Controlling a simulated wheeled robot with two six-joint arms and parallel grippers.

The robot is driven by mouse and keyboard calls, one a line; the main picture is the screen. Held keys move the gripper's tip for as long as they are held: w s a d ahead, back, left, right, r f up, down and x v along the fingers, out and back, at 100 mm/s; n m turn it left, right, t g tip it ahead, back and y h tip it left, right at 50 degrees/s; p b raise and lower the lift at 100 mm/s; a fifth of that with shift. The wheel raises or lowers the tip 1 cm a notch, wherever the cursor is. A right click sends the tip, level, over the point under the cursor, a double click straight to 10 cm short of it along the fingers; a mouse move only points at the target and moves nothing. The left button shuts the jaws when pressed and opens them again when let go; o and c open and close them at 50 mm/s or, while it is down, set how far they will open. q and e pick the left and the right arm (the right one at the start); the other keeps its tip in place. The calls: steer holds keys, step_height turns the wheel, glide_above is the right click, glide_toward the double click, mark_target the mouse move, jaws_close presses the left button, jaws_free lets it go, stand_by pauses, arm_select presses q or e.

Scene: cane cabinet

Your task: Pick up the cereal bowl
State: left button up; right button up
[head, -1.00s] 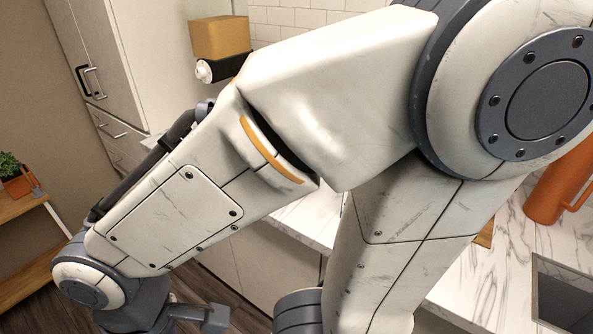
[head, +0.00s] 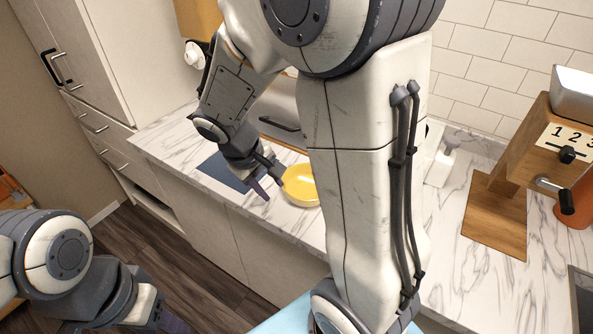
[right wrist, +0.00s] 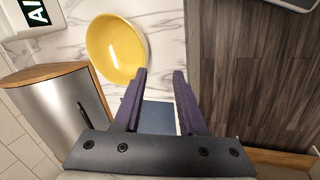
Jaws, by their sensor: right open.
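The yellow cereal bowl (head: 301,187) sits on the marble counter near its front edge; my right arm partly hides it in the head view. In the right wrist view the bowl (right wrist: 115,48) is empty and upright, beyond and left of the fingertips. My right gripper (head: 271,187) is open beside the bowl, with nothing between its fingers. In the right wrist view, this gripper (right wrist: 160,76) has its left fingertip close to the bowl's rim; I cannot tell whether they touch. My left gripper (head: 160,318) is low at the left, its fingers mostly cut off.
A dark blue mat (head: 222,172) lies on the counter beside the bowl. A metal appliance with wooden trim (right wrist: 55,105) stands close behind the bowl. A wooden stand (head: 500,195) is at the right. Wooden floor (head: 165,265) lies below the counter's front edge.

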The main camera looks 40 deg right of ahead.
mark_target(291, 194)
steer(key=shift+m+h, duration=0.3)
steer(key=d+f, duration=0.2)
steer(key=w+d+f, duration=0.1)
steer(key=d+f, duration=0.1)
steer(key=d, duration=0.1)
steer(key=shift+w+d+f, duration=0.1)
steer(key=shift+w+f, duration=0.1)
steer(key=shift+f, duration=0.05)
steer(key=x, duration=0.5)
steer(key=shift+w+f, duration=0.3)
steer(key=shift+f, duration=0.15)
jaws_close()
steer(key=shift+r, duration=0.1)
stand_by(0.3)
